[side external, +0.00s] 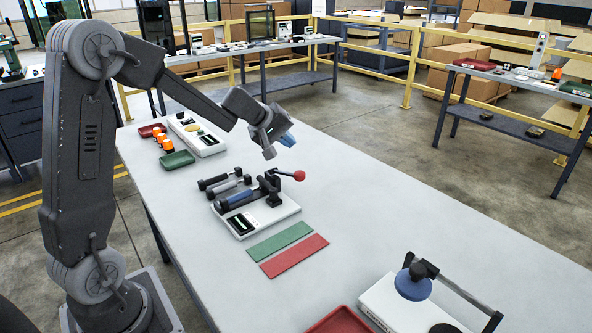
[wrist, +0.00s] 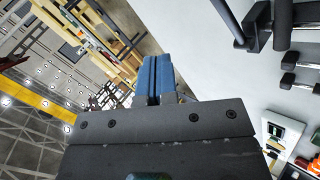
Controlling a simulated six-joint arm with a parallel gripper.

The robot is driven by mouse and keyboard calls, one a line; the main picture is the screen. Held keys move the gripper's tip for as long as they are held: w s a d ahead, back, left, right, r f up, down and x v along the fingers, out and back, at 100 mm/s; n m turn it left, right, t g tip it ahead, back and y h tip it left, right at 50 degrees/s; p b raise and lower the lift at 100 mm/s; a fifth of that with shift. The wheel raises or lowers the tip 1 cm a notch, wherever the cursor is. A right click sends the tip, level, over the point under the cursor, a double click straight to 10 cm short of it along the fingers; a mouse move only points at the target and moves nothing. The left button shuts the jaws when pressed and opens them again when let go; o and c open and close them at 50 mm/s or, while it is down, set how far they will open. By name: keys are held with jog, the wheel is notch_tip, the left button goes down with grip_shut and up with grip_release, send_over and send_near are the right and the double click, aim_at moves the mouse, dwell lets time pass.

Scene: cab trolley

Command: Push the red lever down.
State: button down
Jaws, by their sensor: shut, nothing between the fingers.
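The lever is a short dark arm with a red ball knob (side external: 299,176) at its right end, sticking out roughly level from a dark clamp on a white base unit (side external: 262,222). My gripper (side external: 288,140) has blue fingers and is above and behind the knob in the side view, apart from it. In the wrist view the blue fingers (wrist: 157,75) lie together, shut and empty. Dark parts of the lever unit (wrist: 258,22) show at the top right of the wrist view; the red knob is not seen there.
Dark cylinders lie on the lever unit. Green (side external: 280,240) and red (side external: 294,255) strips lie in front. A second white unit (side external: 205,137), a green tray (side external: 177,159) and orange pieces stand behind left. A press-like device (side external: 414,282) stands front right. The table right of the knob is clear.

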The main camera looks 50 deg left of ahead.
aim_at(291, 174)
jog(key=shift+d+f, duration=0.25)
jog(key=shift+f, duration=0.4)
jog(key=shift+d+f, duration=0.2)
jog(key=shift+f, duration=0.45)
jog(key=shift+d+f, duration=0.25)
jog(key=shift+f, duration=0.4)
jog(key=shift+f, duration=0.1)
dwell(0.5)
jog(key=shift+d+f, duration=0.1)
jog(key=shift+f, duration=0.2)
